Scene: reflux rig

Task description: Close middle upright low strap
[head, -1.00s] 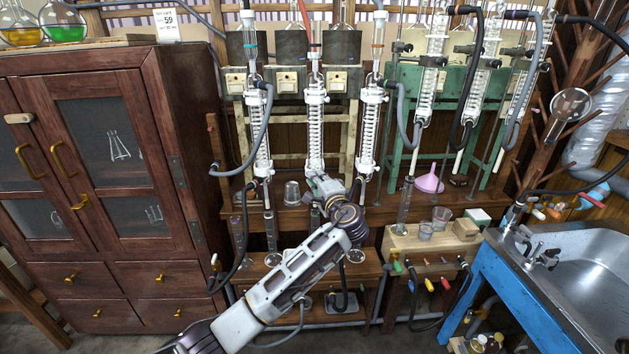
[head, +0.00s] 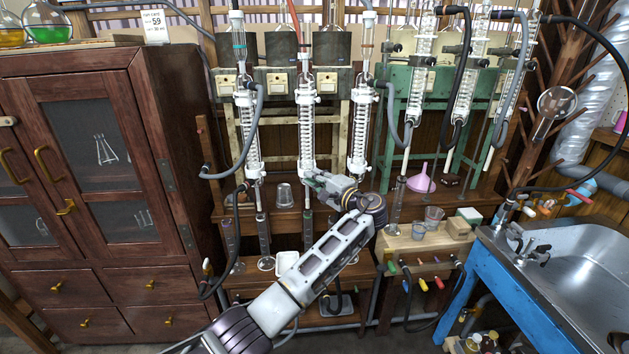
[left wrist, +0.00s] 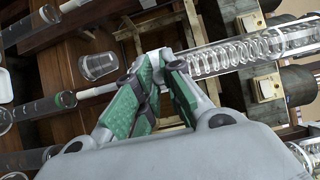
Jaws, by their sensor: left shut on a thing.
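The middle upright is a clear glass condenser with a white inner coil (head: 306,130), standing in the pale frame. My left gripper (head: 312,180) is at its low end, just above the shelf. In the left wrist view, the green-padded fingers (left wrist: 154,72) meet at the white lower end of the coil condenser (left wrist: 235,56). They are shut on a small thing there. I take it to be the low strap, but the fingers hide it, and I cannot tell whether its loop is fully closed. My right gripper is not in view.
Similar condensers stand to the left (head: 247,130) and right (head: 361,130), close to my gripper. A glass beaker (head: 284,195) stands on the shelf. Grey hoses hang nearby. A wooden cabinet (head: 165,170) is at left and a steel sink (head: 575,262) at right.

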